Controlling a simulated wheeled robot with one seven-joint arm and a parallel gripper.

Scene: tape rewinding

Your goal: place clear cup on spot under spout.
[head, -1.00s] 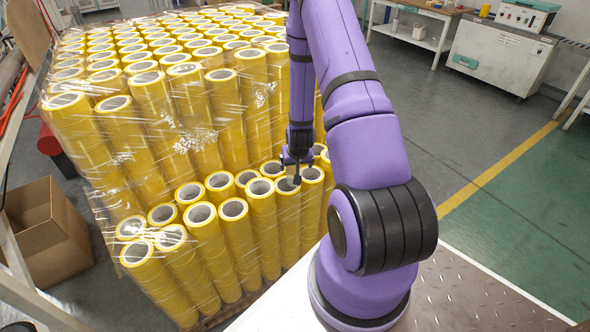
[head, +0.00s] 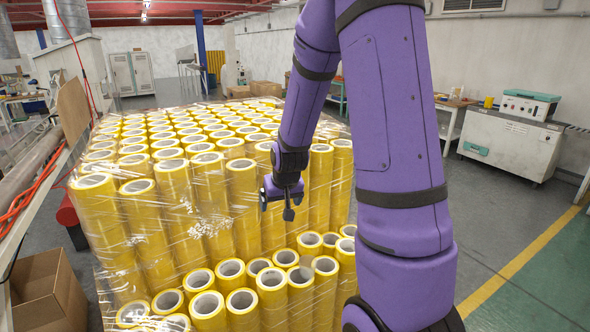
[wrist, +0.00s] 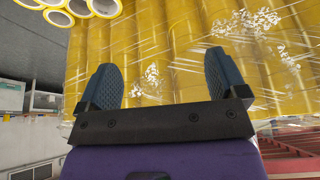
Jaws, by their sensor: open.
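My gripper (head: 284,202) hangs in front of the wrapped stack of yellow tape rolls, above the lower front rows. In the wrist view my gripper (wrist: 165,85) shows two dark ribbed fingers spread wide apart, with nothing between them. Yellow rolls under shiny film fill the view beyond the fingers. No clear cup and no spout can be made out in either view.
The wrapped tape rolls (head: 150,205) form a tall stack with a lower step in front (head: 240,300). An open cardboard box (head: 45,290) stands at left. A white cabinet (head: 508,143) carrying a green-and-white device (head: 530,104) stands at right. Floor between is clear.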

